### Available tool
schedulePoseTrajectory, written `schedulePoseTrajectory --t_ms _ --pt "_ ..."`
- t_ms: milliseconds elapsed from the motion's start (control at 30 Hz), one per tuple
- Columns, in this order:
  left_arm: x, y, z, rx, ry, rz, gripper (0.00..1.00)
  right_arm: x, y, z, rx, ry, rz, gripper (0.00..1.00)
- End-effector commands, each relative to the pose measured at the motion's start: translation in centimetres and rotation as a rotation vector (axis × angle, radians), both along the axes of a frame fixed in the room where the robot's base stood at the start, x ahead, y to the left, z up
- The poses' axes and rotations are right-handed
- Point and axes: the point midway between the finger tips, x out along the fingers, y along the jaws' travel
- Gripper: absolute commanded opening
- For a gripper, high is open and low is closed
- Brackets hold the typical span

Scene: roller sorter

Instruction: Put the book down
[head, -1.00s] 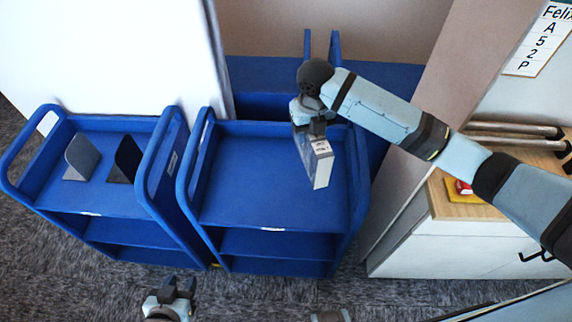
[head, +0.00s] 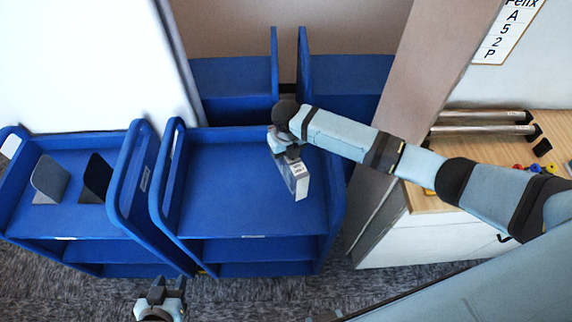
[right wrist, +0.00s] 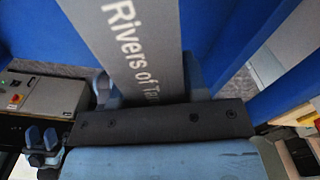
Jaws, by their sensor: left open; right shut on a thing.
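The book (head: 300,184) is grey with a pale label on its spine. My right gripper (head: 284,154) is shut on it, over the top shelf of the middle blue cart (head: 230,205). The book hangs tilted from the gripper; I cannot tell if its lower end touches the shelf. In the right wrist view the book's grey spine (right wrist: 140,45) fills the upper middle and reads "Rivers of Tan", the rest hidden by the gripper. My left gripper (head: 165,287) is open and empty at the bottom of the head view, in front of the carts.
A blue cart at left (head: 60,215) holds a grey bookend (head: 50,178) and a black bookend (head: 97,177). More blue carts (head: 232,85) stand behind. A wood-topped cabinet (head: 415,200) is at right. The middle cart's top shelf is otherwise bare.

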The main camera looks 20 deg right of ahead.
Motion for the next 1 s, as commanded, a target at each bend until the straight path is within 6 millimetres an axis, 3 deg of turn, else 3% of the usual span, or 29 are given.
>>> schedulePoseTrajectory --t_ms 500,933,967,1000 --pt "0.2 0.0 0.7 -0.001 -0.005 0.004 0.43 0.1 0.1 -5.9 0.001 -0.002 -0.001 0.02" --pt "0.3 0.0 0.5 -0.002 -0.006 0.004 0.43 0.1 0.0 -6.8 0.001 -0.003 0.0 0.02" --pt "0.3 0.0 0.5 -0.002 -0.006 0.004 0.43 0.0 0.0 -6.8 0.0 -0.002 0.0 0.45" --pt "0.3 0.0 0.5 -0.002 -0.006 0.004 0.43 0.0 0.0 -6.7 0.0 -0.002 0.0 0.54"
